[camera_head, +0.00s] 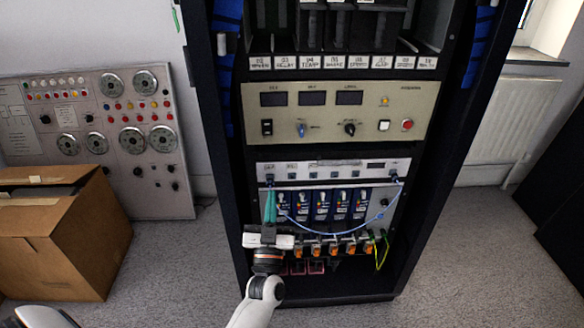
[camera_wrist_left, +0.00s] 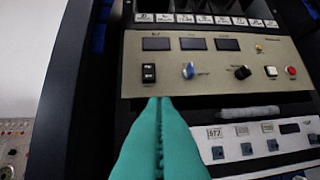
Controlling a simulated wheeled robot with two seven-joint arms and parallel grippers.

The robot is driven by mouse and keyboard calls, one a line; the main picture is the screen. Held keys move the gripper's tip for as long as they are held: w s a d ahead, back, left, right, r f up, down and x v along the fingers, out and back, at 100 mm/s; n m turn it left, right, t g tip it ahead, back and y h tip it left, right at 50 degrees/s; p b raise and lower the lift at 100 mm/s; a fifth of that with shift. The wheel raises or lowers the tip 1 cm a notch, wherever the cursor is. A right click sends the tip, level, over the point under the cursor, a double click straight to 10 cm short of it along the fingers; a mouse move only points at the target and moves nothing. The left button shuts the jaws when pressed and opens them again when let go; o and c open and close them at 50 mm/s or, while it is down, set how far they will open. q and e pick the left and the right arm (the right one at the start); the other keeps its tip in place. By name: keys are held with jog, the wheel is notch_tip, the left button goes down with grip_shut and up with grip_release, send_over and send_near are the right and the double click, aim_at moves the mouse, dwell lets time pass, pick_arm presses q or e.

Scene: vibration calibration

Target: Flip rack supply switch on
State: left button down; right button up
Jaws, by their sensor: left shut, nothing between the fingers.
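The rack's beige control panel (camera_head: 335,113) carries a black rocker switch (camera_head: 267,127) at its lower left. The switch also shows in the wrist view (camera_wrist_left: 149,73), just above my fingertips; which way it is set is too small to tell. My left gripper (camera_head: 270,194) has teal fingers pointing up in front of the rack, below the switch in the head view. In the wrist view the fingers (camera_wrist_left: 160,101) are pressed together with nothing between them. No contact with the switch is visible. My right gripper is not in view.
Right of the switch are a blue knob (camera_head: 301,130), a black knob (camera_head: 350,129), a white button (camera_head: 384,126) and a red button (camera_head: 407,125). Below hang a blue cable (camera_head: 340,226) and modules. A cardboard box (camera_head: 75,255) stands left on the floor.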

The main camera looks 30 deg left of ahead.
aim_at(267, 130)
pick_arm(q)
jog(key=y, duration=0.1)
jog(key=r+n+y, duration=0.1)
jog(key=r+n+y+b, duration=0.1)
jog(key=shift+s+a+r, duration=0.2)
jog(key=shift+s+r, duration=0.05)
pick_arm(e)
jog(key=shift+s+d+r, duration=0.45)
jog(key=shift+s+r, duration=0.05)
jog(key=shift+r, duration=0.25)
pick_arm(q)
jog(key=x, duration=0.4)
jog(key=w+f+b+x, duration=0.1)
jog(key=x, duration=0.3)
jog(key=a+f+x, duration=0.1)
jog(key=x, duration=0.3)
jog(key=shift+w+b, duration=0.3)
jog(key=shift+b, duration=0.1)
jog(key=shift+w+a, duration=0.15)
jog(key=shift+w, duration=0.05)
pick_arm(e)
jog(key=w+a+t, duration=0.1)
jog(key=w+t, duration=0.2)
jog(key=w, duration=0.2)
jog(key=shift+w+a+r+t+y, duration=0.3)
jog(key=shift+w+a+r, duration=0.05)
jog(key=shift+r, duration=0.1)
